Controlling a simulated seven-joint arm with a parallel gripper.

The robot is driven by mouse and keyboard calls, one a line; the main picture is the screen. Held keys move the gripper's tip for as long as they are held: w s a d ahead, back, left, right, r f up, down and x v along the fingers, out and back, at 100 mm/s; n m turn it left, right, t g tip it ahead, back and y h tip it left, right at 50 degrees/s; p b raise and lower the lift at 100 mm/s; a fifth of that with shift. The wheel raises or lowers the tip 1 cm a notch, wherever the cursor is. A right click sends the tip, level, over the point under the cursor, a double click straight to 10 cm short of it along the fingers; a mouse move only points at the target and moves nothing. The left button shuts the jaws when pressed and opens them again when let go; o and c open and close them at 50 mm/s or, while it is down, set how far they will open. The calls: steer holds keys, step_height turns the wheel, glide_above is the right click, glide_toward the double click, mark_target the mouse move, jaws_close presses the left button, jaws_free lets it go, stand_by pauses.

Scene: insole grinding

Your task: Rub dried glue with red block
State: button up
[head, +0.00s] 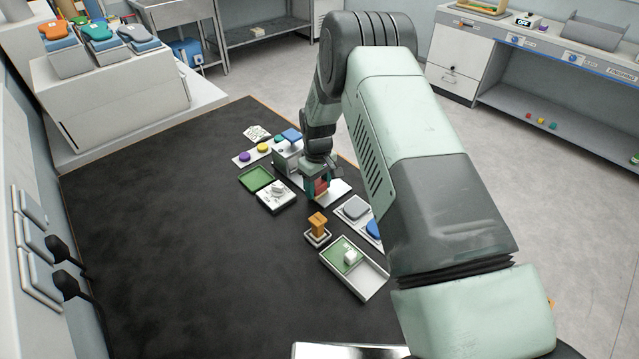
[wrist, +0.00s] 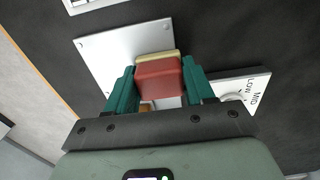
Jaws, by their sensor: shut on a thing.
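My gripper (head: 318,186) is shut on the red block (wrist: 160,82), which sits between its two teal fingers in the wrist view. The block also shows as a small red patch in the head view (head: 321,187). A pale cream layer (wrist: 155,56) shows along the block's far edge. Below the block is a flat light-grey plate (wrist: 101,48) with small dots at its corners; it shows beside the gripper in the head view (head: 338,188). A small orange-brown patch (wrist: 147,107) is partly hidden behind the block. I cannot make out dried glue, nor whether the block touches the plate.
A dial panel marked LOW and MID (wrist: 245,92) lies right of the plate in the wrist view. In the head view, an orange-handled piece (head: 317,222), a tray with a white block (head: 370,279) and a green tray (head: 256,178) stand nearby. The dark mat's left side (head: 160,230) is clear.

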mark_target(338, 181)
steer(key=shift+w+d, duration=2.75)
steer(key=shift+d, duration=0.05)
step_height(338, 181, up, 8)
steer(key=shift+r, duration=0.1)
